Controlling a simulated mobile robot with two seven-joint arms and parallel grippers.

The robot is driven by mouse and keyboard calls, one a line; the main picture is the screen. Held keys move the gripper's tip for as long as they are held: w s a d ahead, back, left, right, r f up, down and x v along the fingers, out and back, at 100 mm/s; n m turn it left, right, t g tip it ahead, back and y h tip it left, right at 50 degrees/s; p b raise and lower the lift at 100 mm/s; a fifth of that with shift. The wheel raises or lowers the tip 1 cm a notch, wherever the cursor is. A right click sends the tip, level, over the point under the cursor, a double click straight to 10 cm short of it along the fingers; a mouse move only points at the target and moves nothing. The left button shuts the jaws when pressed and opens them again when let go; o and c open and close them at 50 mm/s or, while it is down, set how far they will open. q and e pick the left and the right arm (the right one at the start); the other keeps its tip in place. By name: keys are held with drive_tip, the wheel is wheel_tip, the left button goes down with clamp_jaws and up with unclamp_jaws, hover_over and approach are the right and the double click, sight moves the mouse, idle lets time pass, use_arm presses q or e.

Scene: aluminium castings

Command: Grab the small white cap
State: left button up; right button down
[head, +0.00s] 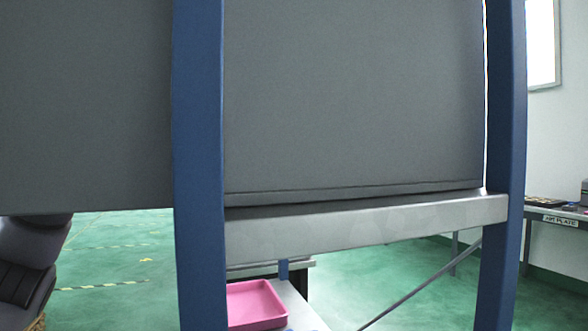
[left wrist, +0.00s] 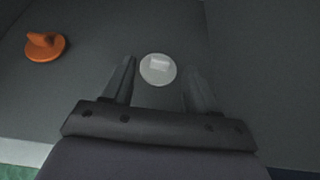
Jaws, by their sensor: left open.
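The small white cap (left wrist: 158,69) lies on a dark grey surface (left wrist: 90,75) in the left wrist view. It is round, with a raised lighter block on top. My left gripper (left wrist: 158,78) is open, its two fingers to the left and right of the cap, with a gap on each side. I cannot tell the height of the fingers above the surface. In the head view the cap and both gripper tips are not visible; a dark part of my arm shows at the lower left.
An orange knobbed disc (left wrist: 45,45) lies left of the cap. In the head view, blue posts (head: 200,170) and a grey panel (head: 350,95) with a metal beam (head: 370,222) stand close in front. A pink tray (head: 255,303) sits below. A side table (head: 560,213) is at right.

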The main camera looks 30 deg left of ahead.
use_arm(q)
drive_tip(key=x, duration=0.3)
drive_tip(key=shift+w+d+f, duration=0.1)
drive_tip(key=shift+w+d, duration=0.05)
drive_tip(key=shift+d, duration=0.05)
clamp_jaws()
